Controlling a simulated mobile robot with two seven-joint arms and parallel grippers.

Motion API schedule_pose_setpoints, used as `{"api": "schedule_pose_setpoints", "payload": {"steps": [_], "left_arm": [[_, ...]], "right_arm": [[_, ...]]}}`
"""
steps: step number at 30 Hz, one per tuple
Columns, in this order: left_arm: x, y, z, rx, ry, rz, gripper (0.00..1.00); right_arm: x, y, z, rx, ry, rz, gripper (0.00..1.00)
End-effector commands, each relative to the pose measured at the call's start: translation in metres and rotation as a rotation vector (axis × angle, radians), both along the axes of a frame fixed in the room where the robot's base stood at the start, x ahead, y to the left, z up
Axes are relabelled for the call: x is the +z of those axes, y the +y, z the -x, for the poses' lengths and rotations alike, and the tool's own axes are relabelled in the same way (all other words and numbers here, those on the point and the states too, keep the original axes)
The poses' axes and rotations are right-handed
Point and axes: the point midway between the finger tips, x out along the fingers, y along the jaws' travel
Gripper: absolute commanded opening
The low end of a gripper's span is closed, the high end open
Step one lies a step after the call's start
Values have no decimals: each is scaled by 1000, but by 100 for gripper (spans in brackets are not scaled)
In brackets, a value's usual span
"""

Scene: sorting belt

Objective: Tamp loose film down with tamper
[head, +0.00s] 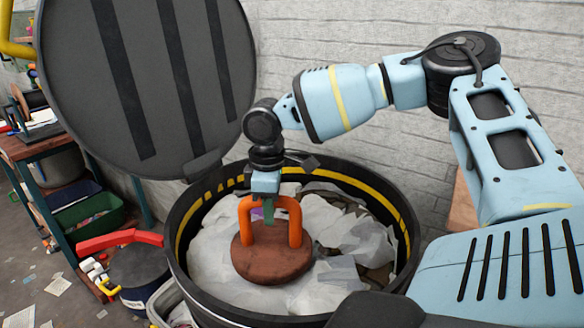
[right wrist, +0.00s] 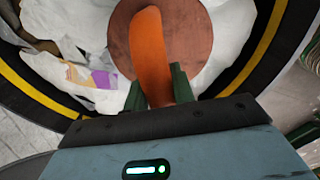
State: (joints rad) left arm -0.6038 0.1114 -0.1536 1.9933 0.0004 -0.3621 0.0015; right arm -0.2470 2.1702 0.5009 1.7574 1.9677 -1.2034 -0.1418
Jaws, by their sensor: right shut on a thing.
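The tamper has a round brown disc (head: 270,262) and an orange arched handle (head: 294,224). It is inside the big black drum (head: 178,262), whose rim has a yellow band. The disc is over crumpled whitish film (head: 326,226) that fills the drum; I cannot tell how hard it presses. My right gripper (head: 268,208) is shut on the top of the handle from above. In the right wrist view the green fingers (right wrist: 158,88) flank the orange handle (right wrist: 150,50), with the disc (right wrist: 190,30) beyond. My left gripper is not in view.
The drum's round dark lid (head: 140,80) stands raised behind it at the left. A bench (head: 30,148) with tools and a green bin (head: 88,218) are at the far left. A brick wall is behind.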

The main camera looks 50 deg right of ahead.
Motion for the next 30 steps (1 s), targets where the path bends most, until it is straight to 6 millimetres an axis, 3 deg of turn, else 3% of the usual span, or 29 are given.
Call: {"api": "schedule_pose_setpoints", "payload": {"steps": [1, 14, 30], "left_arm": [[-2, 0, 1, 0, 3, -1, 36], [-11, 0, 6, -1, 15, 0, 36], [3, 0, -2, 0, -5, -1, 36]], "right_arm": [[-8, 0, 4, 2, 16, -1, 0], [-24, 0, 4, 2, 15, -1, 0], [0, 0, 3, 0, 13, -1, 0]]}}
